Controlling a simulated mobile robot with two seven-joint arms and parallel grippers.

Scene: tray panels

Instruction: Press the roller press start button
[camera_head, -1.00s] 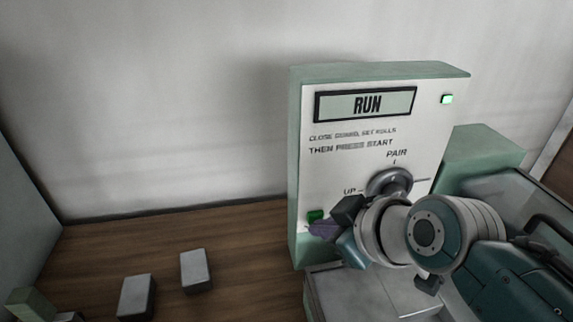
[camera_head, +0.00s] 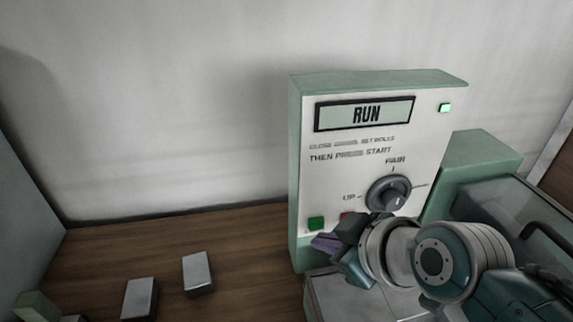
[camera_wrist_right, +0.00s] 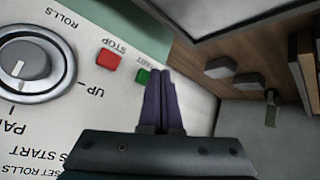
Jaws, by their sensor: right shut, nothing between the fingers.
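The roller press panel (camera_head: 340,185) is a white face on a green housing, and its display (camera_head: 366,113) reads RUN. The green start button (camera_head: 316,223) is at the panel's lower left; in the right wrist view it (camera_wrist_right: 143,76) is partly behind the fingers. A red stop button (camera_wrist_right: 108,58) is beside it, and is partly hidden by my wrist in the head view. My right gripper (camera_head: 325,242) is shut and empty, its purple fingertips just below and in front of the green button. In the wrist view the tips overlap the button's edge; contact cannot be told. My left gripper is not in view.
A rotary knob (camera_head: 388,194) sits above my right wrist. A small green lamp (camera_head: 445,107) is lit at the panel's upper right. Grey blocks (camera_head: 197,273) lie on the wooden table (camera_head: 110,245) left of the press. A clear-topped housing stands at right.

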